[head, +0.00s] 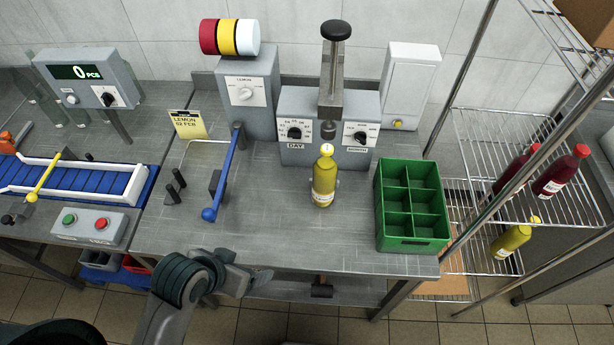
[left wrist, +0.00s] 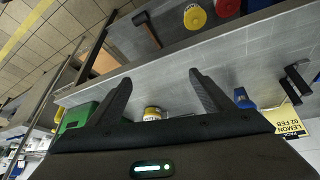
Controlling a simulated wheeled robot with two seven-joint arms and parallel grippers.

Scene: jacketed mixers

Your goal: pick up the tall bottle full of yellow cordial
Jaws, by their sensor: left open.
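A tall yellow bottle (head: 324,184) with a pale label stands upright on the grey steel table (head: 270,235), just in front of the machine with the dials and the black-knobbed plunger. My left gripper (head: 254,279) is at the table's front edge, to the left of the bottle and nearer to me, apart from it. In the left wrist view its two dark fingers (left wrist: 160,77) are spread with nothing gripped. A yellow-and-white piece of what looks like the bottle (left wrist: 152,113) shows between the finger bases; the rest is hidden. My right gripper is not in view.
A green divided crate (head: 413,242) stands to the right of the bottle. A blue-handled lever (head: 225,172) rises to its left. A wire rack (head: 510,125) at the right holds red bottles (head: 562,172) and another yellow bottle (head: 513,238). The tabletop in front of the bottle is clear.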

